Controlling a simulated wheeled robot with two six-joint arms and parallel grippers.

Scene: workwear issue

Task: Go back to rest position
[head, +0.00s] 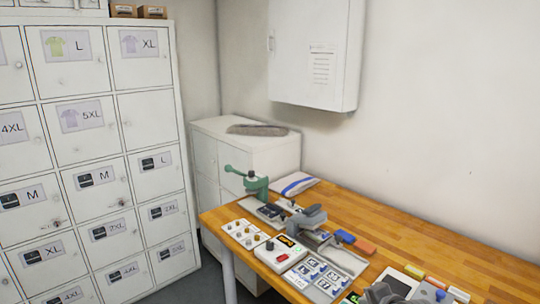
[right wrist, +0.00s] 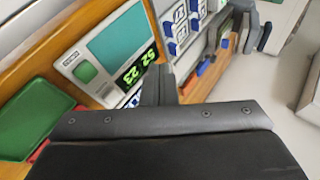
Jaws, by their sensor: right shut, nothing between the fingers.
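My right gripper (right wrist: 158,84) shows in the right wrist view with its dark fingers together and nothing between them. It is in front of a pale device (right wrist: 112,55) with a teal panel, a green button and green digits; I cannot tell the gap between them. In the head view, a dark grey shape at the bottom edge (head: 380,293), beside the green digits, looks like the tip of this gripper. Most of the right arm is out of frame. My left gripper is not in the head view.
The wooden table (head: 408,243) holds a green press (head: 252,183), a grey machine (head: 307,217), a control box with a red button (head: 281,256), and orange (head: 365,247) and blue blocks. White lockers (head: 92,152) stand left; a wall cabinet (head: 312,50) hangs above. A green tray (right wrist: 32,118) lies left in the wrist view.

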